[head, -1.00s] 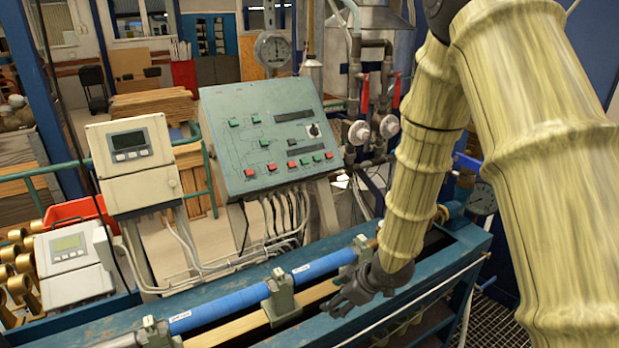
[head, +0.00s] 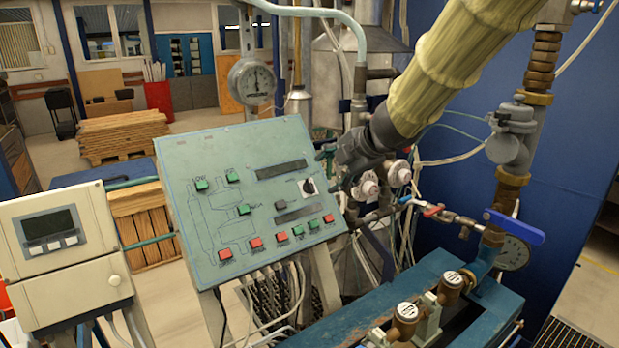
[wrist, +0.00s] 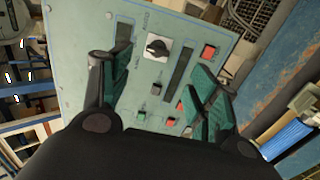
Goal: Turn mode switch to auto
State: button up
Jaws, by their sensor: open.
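The mode switch (head: 308,187) is a black rotary knob on a white square plate, on the right part of the sloped green control panel (head: 180,165). In the wrist view the knob (wrist: 157,47) shows beyond and between my fingers, with clear space around it. My gripper (head: 335,165) is at the right edge of the panel in the head view, close to the switch and apart from it. In the wrist view my gripper (wrist: 155,85) has its two fingers spread wide with nothing between them.
Red and green buttons (head: 282,236) line the panel's lower edge below the switch. A grey meter box (head: 65,245) stands left of the panel. Pipes and valves with round caps (head: 368,186) stand close behind my gripper. A round gauge (head: 252,82) rises behind the panel.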

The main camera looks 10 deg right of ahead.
aim_at(312, 185)
jog(key=b+x, duration=0.1)
jog(key=x, duration=0.4)
jog(key=b+x, duration=0.1)
jog(key=x, duration=0.4)
jog(key=shift+w+a+f, duration=0.15)
jog(key=shift+w+a, duration=0.1)
jog(key=shift+a, duration=0.05)
jog(key=c, duration=1)
